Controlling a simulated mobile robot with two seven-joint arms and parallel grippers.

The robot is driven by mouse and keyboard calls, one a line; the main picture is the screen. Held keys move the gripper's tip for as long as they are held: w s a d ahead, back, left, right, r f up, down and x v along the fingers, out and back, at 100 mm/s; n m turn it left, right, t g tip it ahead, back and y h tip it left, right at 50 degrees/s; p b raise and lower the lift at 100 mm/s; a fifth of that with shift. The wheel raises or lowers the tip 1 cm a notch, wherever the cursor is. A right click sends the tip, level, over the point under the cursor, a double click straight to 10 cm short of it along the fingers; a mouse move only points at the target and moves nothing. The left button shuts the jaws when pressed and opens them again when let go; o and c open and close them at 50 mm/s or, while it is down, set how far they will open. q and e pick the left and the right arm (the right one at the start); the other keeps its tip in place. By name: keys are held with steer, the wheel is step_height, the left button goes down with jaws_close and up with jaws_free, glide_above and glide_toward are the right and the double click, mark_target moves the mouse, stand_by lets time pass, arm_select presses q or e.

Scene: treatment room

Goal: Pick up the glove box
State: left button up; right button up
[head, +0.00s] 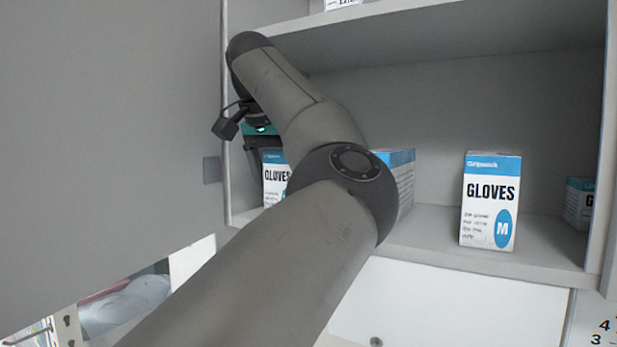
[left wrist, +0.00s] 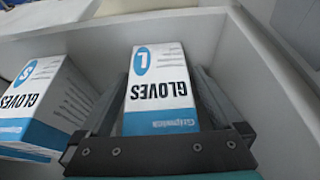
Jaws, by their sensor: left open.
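A white and blue glove box marked L (left wrist: 160,85) stands between the two fingers of my left gripper (left wrist: 163,78) in the left wrist view, which shows it upside down. The fingers are open, one along each side of the box; whether they touch it I cannot tell. In the head view a glove box (head: 275,180) at the left end of the shelf, apparently the same one, is partly hidden by my left arm. My left gripper (head: 256,142) shows only in part there, at that box. My right gripper is not in view.
A glove box marked S (left wrist: 38,100) stands close beside the L box. In the head view one box (head: 402,180) is half hidden behind my arm, an M box (head: 490,200) stands further right, and another (head: 577,203) is by the right wall. A grey panel (head: 110,130) borders the left.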

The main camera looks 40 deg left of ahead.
arm_select(q)
steer(key=shift+f, duration=0.25)
jaws_close()
stand_by(0.8)
